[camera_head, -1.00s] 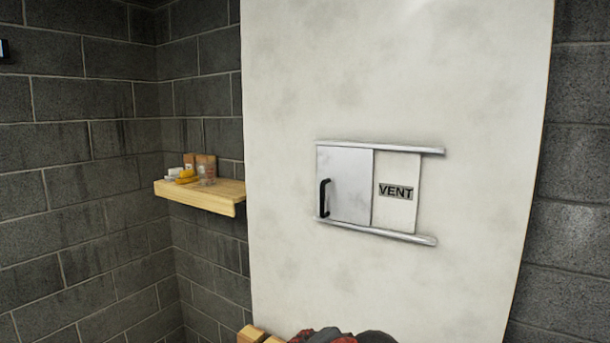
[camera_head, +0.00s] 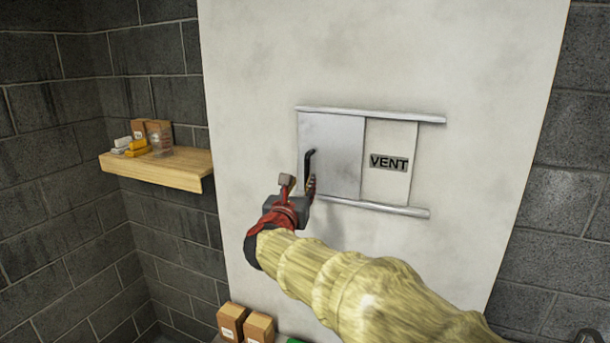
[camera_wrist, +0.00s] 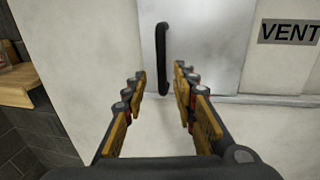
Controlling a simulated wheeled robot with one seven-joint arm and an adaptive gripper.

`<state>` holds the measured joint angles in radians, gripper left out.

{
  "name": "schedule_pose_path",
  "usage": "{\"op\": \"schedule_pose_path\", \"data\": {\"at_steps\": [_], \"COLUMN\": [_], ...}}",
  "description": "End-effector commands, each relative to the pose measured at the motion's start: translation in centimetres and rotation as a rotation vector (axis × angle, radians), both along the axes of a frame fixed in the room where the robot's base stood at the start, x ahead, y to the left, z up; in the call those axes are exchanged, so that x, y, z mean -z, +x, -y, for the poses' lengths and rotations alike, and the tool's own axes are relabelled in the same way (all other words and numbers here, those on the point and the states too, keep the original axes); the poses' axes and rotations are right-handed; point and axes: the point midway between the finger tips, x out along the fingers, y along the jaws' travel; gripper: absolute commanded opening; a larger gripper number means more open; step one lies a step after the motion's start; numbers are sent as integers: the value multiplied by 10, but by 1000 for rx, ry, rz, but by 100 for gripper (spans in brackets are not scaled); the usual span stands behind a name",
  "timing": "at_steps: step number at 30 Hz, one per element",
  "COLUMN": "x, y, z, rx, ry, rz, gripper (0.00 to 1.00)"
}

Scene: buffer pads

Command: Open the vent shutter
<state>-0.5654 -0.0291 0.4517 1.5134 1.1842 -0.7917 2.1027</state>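The vent shutter (camera_head: 338,150) is a pale grey sliding panel at the left end of two horizontal metal rails. A black vertical handle (camera_head: 308,171) is on its left side. To its right a light panel carries a VENT label (camera_head: 389,163). My gripper (camera_head: 299,184) is just in front of the handle's lower part and hides some of it. In the wrist view the gripper (camera_wrist: 158,82) is open, its fingers spread. The handle (camera_wrist: 162,58) appears between and beyond the fingertips, apparently not gripped.
A wooden shelf (camera_head: 165,172) with boxes and small yellow and white items is on the wall to the left. Cardboard boxes (camera_head: 244,325) stand low under the white panel. The white panel (camera_head: 380,50) around the shutter is clear.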

Motion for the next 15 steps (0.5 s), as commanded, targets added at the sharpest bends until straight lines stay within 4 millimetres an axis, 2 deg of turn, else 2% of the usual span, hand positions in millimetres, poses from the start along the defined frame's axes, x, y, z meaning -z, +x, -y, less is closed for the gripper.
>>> {"op": "schedule_pose_path", "data": {"at_steps": [9,15], "x": [-2,-2], "y": [48,64], "z": [8,10], "rx": [-1,-1], "ry": [-4,-3], "rz": [-2,1], "gripper": [28,28]}}
